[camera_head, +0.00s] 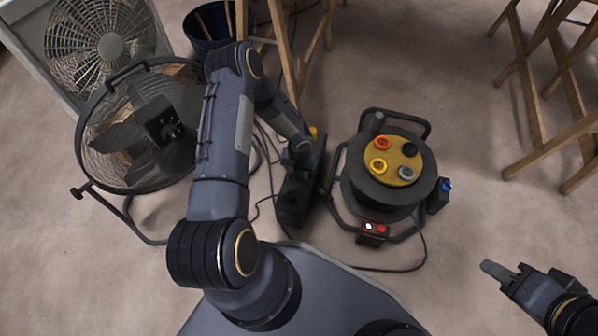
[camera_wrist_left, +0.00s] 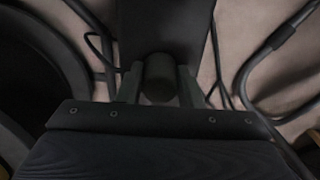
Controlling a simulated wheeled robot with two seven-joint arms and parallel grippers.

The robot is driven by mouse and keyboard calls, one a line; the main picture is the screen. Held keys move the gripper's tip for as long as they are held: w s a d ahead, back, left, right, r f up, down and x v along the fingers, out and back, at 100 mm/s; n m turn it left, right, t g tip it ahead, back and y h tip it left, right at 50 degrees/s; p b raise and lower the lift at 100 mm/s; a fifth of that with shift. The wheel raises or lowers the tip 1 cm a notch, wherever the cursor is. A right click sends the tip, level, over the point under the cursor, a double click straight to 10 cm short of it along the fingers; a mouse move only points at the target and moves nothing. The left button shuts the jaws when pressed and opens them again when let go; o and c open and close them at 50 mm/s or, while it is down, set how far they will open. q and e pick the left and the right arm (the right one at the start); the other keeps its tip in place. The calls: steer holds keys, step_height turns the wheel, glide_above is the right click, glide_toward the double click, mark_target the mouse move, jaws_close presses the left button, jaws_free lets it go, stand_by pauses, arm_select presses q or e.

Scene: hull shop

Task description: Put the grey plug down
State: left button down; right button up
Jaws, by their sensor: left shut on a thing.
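My left gripper (camera_head: 300,150) reaches down from the left, over a long black box (camera_head: 294,196) on the floor. In the left wrist view its two fingers (camera_wrist_left: 160,90) are shut on a dark round-ended piece (camera_wrist_left: 159,72), taken to be the grey plug; its colour is hard to tell there. The black box (camera_wrist_left: 165,25) lies behind the piece; I cannot tell whether they touch. In the head view the wrist hides the held piece. My right gripper (camera_head: 508,272) is empty above bare floor at the lower right; its finger gap is unclear.
A cable reel (camera_head: 361,203) with red, black, yellow and grey round fittings on its yellow face stands right of the box. A round fan (camera_head: 110,150) stands left, before a box fan (camera_head: 60,70). Wooden trestles (camera_head: 540,120) are at upper right. Floor at right is clear.

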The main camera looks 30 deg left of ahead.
arm_select(q)
steer(key=shift+f, duration=0.25)
steer(key=c, duration=1)
jaws_free()
steer(key=shift+r, duration=0.1)
